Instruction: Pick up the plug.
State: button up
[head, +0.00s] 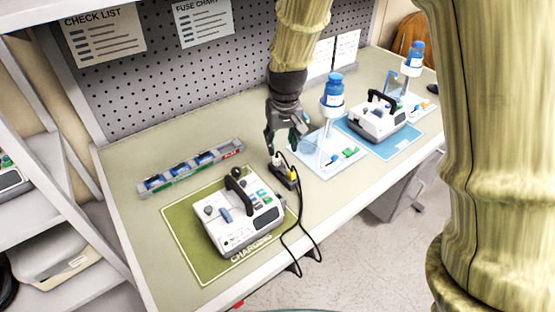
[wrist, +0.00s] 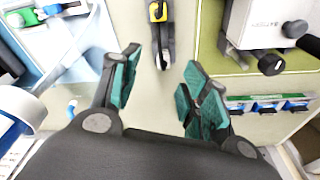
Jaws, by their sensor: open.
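A small black power strip (head: 288,178) lies on the bench, with black cords running from it over the front edge. A yellow piece and a small white piece, which look like plugs, sit on it. In the wrist view the strip (wrist: 165,38) is at top centre, with the yellow piece (wrist: 158,11) at its far end and the white piece (wrist: 160,62) nearer the fingers. My gripper (head: 287,145) is open and empty, pointing down just above the strip. In the wrist view its teal-padded fingertips (wrist: 160,75) stand either side of the white piece, apparently above it.
A white pump (head: 240,218) with a black handle stands on the green charging mat (head: 180,230) at left front. A fuse rack (head: 190,168) lies behind it. To the right are a blue-capped bottle on a stand (head: 333,92) and another pump (head: 377,120) on a blue mat.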

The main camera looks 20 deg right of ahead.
aim_at(277, 154)
jog(key=shift+w+a+f, duration=0.1)
jog(key=shift+w+f, duration=0.95)
jog(key=shift+w, duration=0.05)
jog(key=shift+s+a+f+p, duration=0.15)
jog(key=shift+s+f+p, duration=0.15)
jog(key=shift+s+p, duration=0.25)
jog(key=f, duration=0.1)
jog(key=w+f, duration=0.1)
jog(key=f, duration=0.1)
jog(key=shift+w+a+f, duration=0.1)
jog(key=shift+w+a, duration=0.05)
jog(key=shift+a, duration=0.05)
jog(key=shift+f+p, duration=0.25)
jog(key=shift+p, duration=0.1)
jog(key=shift+s, duration=0.2)
jog(key=shift+f, duration=0.15)
jog(key=shift+w, duration=0.15)
jog(key=c, duration=1)
